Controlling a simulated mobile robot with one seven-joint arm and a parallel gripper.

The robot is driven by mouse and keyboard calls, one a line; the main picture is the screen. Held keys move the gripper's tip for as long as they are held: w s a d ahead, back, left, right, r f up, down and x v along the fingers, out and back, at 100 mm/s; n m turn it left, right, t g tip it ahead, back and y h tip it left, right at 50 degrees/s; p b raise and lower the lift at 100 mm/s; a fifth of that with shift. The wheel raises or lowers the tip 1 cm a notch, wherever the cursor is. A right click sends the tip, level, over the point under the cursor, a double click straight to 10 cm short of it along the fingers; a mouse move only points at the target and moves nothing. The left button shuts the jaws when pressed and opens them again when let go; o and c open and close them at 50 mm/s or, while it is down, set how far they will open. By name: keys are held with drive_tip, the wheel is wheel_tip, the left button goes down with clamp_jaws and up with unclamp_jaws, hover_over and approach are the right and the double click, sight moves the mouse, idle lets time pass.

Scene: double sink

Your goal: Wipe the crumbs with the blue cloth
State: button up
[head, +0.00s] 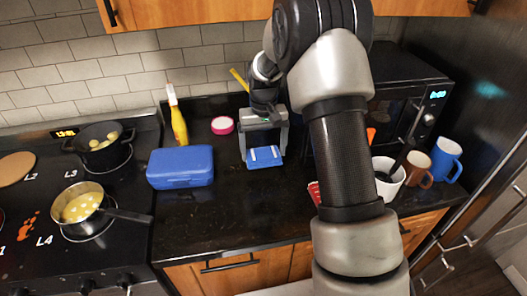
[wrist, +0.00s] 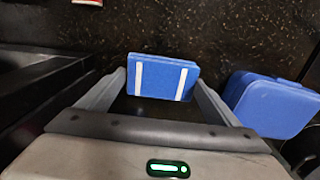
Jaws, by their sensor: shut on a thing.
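My gripper (head: 264,150) is shut on the blue cloth (head: 264,158), a folded block with two white stripes. In the wrist view the cloth (wrist: 162,77) sits between the two fingers (wrist: 160,88). It is low over the black counter; I cannot tell whether it touches the surface. Small tan specks (wrist: 215,30) lie across the dark counter ahead of the cloth in the wrist view. I cannot tell crumbs from the stone's own pattern there.
A blue lidded box (head: 180,168) stands left of my gripper, with a yellow bottle (head: 179,125) and a pink-rimmed round item (head: 222,125) behind. Mugs (head: 445,160) and a white pot (head: 388,178) stand right. The stove (head: 60,240) is far left. The front-middle counter (head: 225,220) is clear.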

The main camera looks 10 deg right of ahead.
drive_tip(key=shift+r+p, duration=1)
drive_tip(key=shift+r, duration=0.5)
drive_tip(key=shift+w, duration=0.1)
